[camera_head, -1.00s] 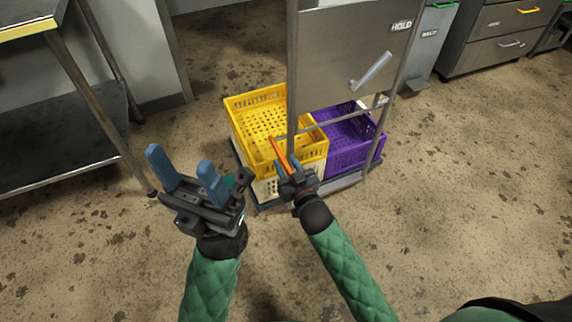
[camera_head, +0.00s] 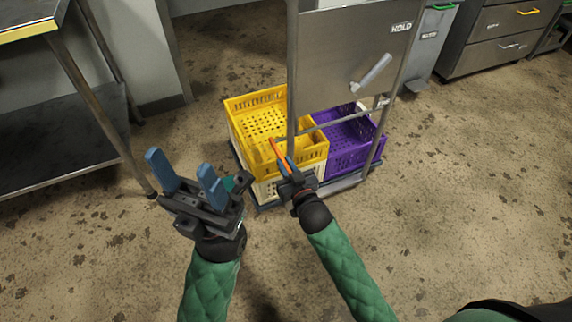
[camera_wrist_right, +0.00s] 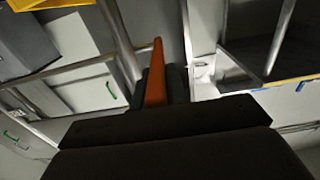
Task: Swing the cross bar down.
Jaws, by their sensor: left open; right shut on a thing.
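An orange bar (camera_head: 276,149) stands tilted at the left post of the metal frame, in front of the yellow crate. My right gripper (camera_head: 286,166) is shut on its lower part. The bar also shows in the wrist view (camera_wrist_right: 155,75), rising between my dark fingers. A thin grey bar (camera_head: 335,123) crosses the frame between its posts; I cannot tell how the orange bar joins it. My left gripper (camera_head: 184,178) is open and empty, to the left of the frame, with its blue fingers apart.
A yellow crate (camera_head: 240,104) and a purple crate (camera_head: 368,150) sit low behind the frame. A metal panel (camera_head: 335,45) with a grey handle (camera_head: 372,74) is above them. A steel table (camera_head: 95,95) stands at the left. The near floor is clear.

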